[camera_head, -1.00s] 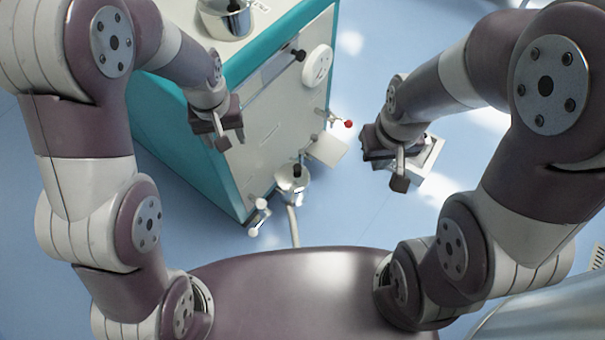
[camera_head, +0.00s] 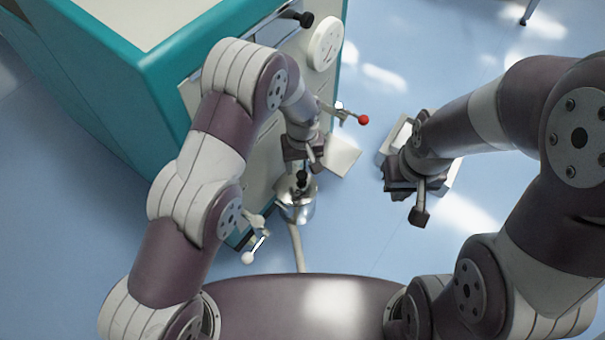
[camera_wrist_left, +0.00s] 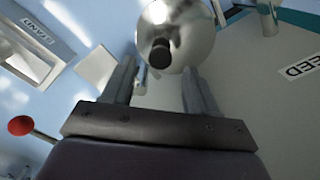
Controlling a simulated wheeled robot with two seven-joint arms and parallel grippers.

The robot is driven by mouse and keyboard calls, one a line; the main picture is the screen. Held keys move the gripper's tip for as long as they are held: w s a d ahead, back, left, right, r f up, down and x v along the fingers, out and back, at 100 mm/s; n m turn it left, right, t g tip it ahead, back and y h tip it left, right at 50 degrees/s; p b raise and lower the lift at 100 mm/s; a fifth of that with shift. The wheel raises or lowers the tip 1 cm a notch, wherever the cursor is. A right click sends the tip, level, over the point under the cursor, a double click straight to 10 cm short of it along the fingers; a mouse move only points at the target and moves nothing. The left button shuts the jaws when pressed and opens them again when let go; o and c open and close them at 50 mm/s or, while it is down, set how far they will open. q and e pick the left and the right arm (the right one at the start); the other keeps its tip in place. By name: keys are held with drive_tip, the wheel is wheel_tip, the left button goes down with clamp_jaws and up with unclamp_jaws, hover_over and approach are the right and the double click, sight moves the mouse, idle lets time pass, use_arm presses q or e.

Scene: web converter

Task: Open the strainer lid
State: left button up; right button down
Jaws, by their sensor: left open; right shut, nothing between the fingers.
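The strainer (camera_head: 298,209) is a shiny metal pot low on the front of the teal and white machine. Its lid has a black knob (camera_head: 302,177), which also shows in the left wrist view (camera_wrist_left: 161,52) on the round metal lid (camera_wrist_left: 180,25). My left gripper (camera_head: 306,160) is open just above the knob. In the left wrist view its two fingers (camera_wrist_left: 160,85) point toward the lid with the knob ahead, between their lines; I see no contact. My right gripper (camera_head: 420,205) is shut and empty, off to the right over the floor.
A red-ended lever (camera_head: 363,119) and a pale plate (camera_head: 342,157) stick out right of the strainer. A white-knobbed valve handle (camera_head: 248,257) is at its lower left. A white dial (camera_head: 325,44) is higher on the machine (camera_head: 130,60). A metal tray (camera_head: 395,138) lies behind my right gripper.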

sight(302, 174)
use_arm(q)
drive_tip(key=shift+f+b, duration=0.35)
drive_tip(key=shift+f, duration=1.2)
drive_tip(key=shift+c, duration=0.3)
clamp_jaws()
